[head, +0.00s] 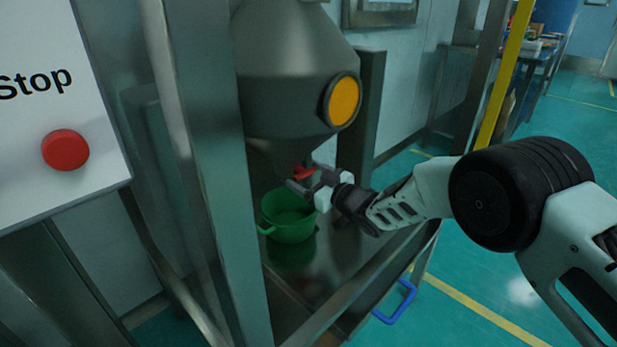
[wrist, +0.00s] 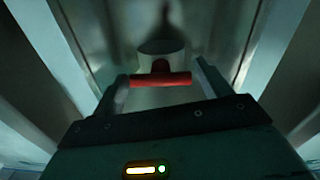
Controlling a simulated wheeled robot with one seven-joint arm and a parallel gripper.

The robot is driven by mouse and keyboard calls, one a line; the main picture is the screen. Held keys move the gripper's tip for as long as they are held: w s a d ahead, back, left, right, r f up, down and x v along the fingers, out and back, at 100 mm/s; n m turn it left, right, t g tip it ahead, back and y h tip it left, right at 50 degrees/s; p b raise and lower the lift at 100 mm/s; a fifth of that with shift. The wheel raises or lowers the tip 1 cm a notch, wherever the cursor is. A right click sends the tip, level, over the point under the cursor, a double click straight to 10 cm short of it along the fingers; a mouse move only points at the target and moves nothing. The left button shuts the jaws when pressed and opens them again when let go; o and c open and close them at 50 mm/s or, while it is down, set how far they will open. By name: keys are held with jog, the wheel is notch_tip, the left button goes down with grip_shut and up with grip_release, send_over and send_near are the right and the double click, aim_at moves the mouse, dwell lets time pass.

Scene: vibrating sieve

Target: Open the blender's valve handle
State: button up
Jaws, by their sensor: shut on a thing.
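The blender (head: 290,75) is a large grey metal vessel with a round orange window, narrowing downward to its outlet. The red valve handle (head: 304,172) is at the outlet, partly hidden by my gripper (head: 304,183) in the head view. In the wrist view the red handle (wrist: 160,80) lies crosswise between the two fingers of my gripper (wrist: 162,82), below a pale round outlet part. My gripper is shut on the handle. A green pot (head: 290,222) stands on the metal shelf below the outlet.
A metal post (head: 212,170) stands left of the blender, with a white panel and red Stop button (head: 65,150) further left. A blue handle (head: 396,303) sticks out at the lower right of the frame. Open green floor lies to the right.

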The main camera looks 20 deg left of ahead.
jog(key=shift+m, duration=4.4)
jog(key=shift+r, duration=0.1)
jog(key=o, duration=0.9)
jog(key=shift+s, duration=0.1)
jog(key=p+v, duration=0.2)
jog(key=v, duration=1.5)
jog(key=shift+d, duration=0.2)
